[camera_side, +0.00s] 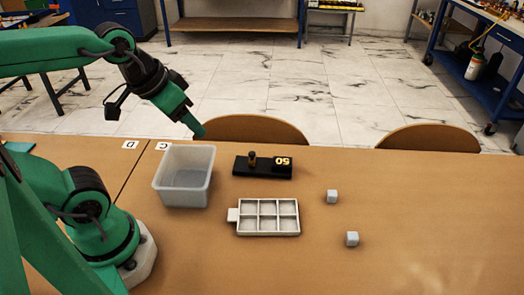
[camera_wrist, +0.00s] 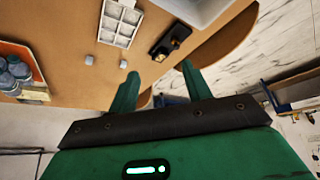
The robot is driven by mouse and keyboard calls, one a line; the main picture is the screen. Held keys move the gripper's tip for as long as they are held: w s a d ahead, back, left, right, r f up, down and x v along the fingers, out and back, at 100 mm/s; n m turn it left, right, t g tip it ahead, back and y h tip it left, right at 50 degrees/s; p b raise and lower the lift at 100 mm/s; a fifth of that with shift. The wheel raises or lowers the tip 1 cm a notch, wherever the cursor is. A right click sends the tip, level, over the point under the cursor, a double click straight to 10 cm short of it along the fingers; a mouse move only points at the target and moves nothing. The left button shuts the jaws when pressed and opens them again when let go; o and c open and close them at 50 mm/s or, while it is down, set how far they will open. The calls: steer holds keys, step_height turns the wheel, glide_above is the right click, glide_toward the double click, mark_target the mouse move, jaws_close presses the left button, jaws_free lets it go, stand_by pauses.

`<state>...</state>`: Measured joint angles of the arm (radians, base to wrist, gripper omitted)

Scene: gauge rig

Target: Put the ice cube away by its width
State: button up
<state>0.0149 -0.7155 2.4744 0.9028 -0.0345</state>
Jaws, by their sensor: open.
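Two small pale blue-grey cubes, either of which may be the ice cube, lie apart on the table: one (camera_side: 332,196) right of the tray, the other (camera_side: 352,239) nearer the front. In the wrist view they show as small cubes (camera_wrist: 89,60) and (camera_wrist: 123,64). A black gauge (camera_side: 264,167) with a dark brassy post and yellow "50" stands behind a white six-compartment tray (camera_side: 232,214), whose compartments look empty. A translucent whitish bin (camera_side: 182,197) stands to the left. My gripper (camera_wrist: 160,72) is open and empty, raised above the table's back edge near the bin.
Labels "D" (camera_side: 131,144) and "C" (camera_side: 162,146) lie at the table's back left. The wrist view shows an orange-rimmed container (camera_wrist: 20,47) with several rounded grey-blue items. Two rounded chair backs (camera_side: 250,128) (camera_side: 430,137) stand behind the table.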

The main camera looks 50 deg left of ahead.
steer(key=w+d+r+n+g, duration=0.1)
steer(key=w+d+n+g, duration=0.1)
steer(key=w+d, duration=0.55)
steer(key=n+g, duration=0.3)
steer(key=n, duration=0.4)
glide_toward(353, 233)
steer(key=shift+s+a+f, duration=0.1)
steer(key=shift+s+f, duration=0.05)
steer(key=shift+f, duration=0.3)
steer(key=shift+w+f, duration=0.15)
steer(key=shift+f, duration=1.8)
steer(key=shift+w+f, duration=0.1)
steer(key=shift+f, duration=1.85)
jaws_close()
